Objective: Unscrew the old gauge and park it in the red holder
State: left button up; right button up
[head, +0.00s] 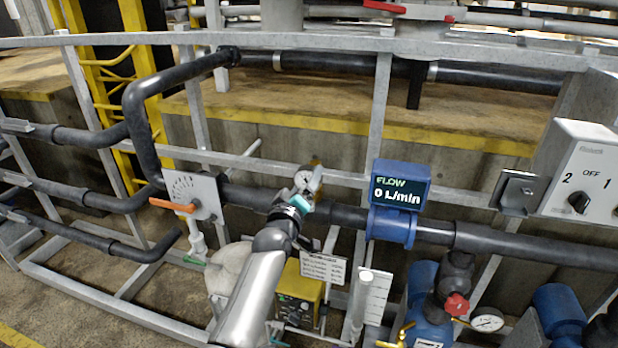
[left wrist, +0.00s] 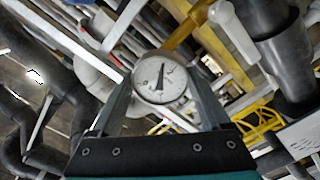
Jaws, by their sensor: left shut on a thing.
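My left gripper (head: 312,185) is at the black horizontal pipe, just left of the blue flow meter. In the left wrist view, a round white-faced gauge (left wrist: 160,80) with a dark needle sits between its two fingers (left wrist: 165,90), which are shut on it. In the head view the gauge face (head: 303,177) is small and partly covered by the gripper. A brass-coloured part (head: 316,166) shows just behind it. I cannot tell whether the gauge is still joined to a fitting. I cannot make out a red holder. My right gripper is not in view.
The blue flow meter (head: 401,187) reads 0 L/min. A lever plate with an orange handle (head: 180,207) is to the left. Another gauge (head: 487,319) and a red knob (head: 457,304) are at lower right. A switch box (head: 585,170) is at far right. Grey rails surround the pipes.

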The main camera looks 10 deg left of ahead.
pick_arm(q)
jog(key=n, duration=0.5)
jog(key=o, duration=1.4)
